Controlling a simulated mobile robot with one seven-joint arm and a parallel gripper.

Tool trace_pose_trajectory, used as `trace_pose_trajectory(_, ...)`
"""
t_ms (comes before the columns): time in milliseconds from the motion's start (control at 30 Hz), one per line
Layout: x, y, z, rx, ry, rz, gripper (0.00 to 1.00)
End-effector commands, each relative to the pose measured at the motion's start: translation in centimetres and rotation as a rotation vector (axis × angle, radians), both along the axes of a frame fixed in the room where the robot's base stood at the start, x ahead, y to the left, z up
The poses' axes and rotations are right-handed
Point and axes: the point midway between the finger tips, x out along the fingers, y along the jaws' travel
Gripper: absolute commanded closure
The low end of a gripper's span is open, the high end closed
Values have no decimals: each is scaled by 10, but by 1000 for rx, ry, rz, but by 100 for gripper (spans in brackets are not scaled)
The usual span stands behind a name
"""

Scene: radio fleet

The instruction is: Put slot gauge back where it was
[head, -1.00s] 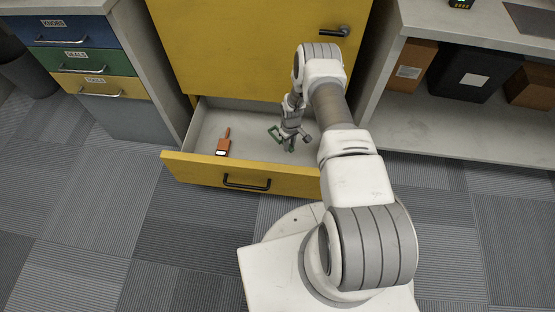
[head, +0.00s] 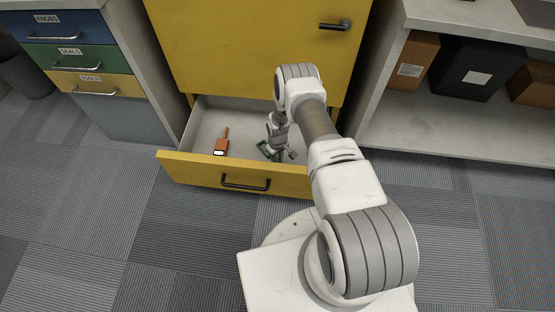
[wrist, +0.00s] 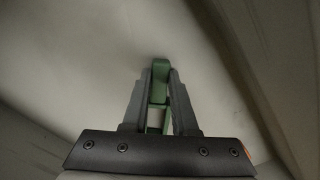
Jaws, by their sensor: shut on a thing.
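My gripper (head: 273,151) reaches down into the open yellow drawer (head: 198,170), in its right part. It is shut on a green, frame-like piece, taken to be the slot gauge (head: 262,147). In the wrist view the green slot gauge (wrist: 160,72) sits between the two dark fingers of my gripper (wrist: 159,88), over a pale grey surface. Its lower part is partly hidden by the fingers. I cannot tell whether it touches the drawer floor.
An orange tool (head: 222,143) with a white patch lies in the left part of the drawer. The yellow cabinet front (head: 240,50) rises behind. A unit of labelled drawers (head: 70,57) stands at left. A shelf with boxes (head: 468,72) stands at right.

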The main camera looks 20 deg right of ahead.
Motion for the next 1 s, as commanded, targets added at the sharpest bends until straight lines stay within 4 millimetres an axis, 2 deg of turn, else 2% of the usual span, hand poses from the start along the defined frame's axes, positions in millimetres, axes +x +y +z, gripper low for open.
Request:
trace_pose_trajectory(67,-1,0,-3,1,1,0,100)
trace_pose_trajectory(100,-1,0,-3,1,1,0,70)
trace_pose_trajectory(233,-1,0,-3,1,1,0,47)
trace_pose_trajectory(267,-1,0,-3,1,1,0,44)
trace_pose_trajectory(633,0,0,2,0,-1,0,44)
trace_pose_trajectory(767,1,0,26,-1,-1,0,44)
trace_pose_trajectory(1000,0,0,79,-1,-1,1,44)
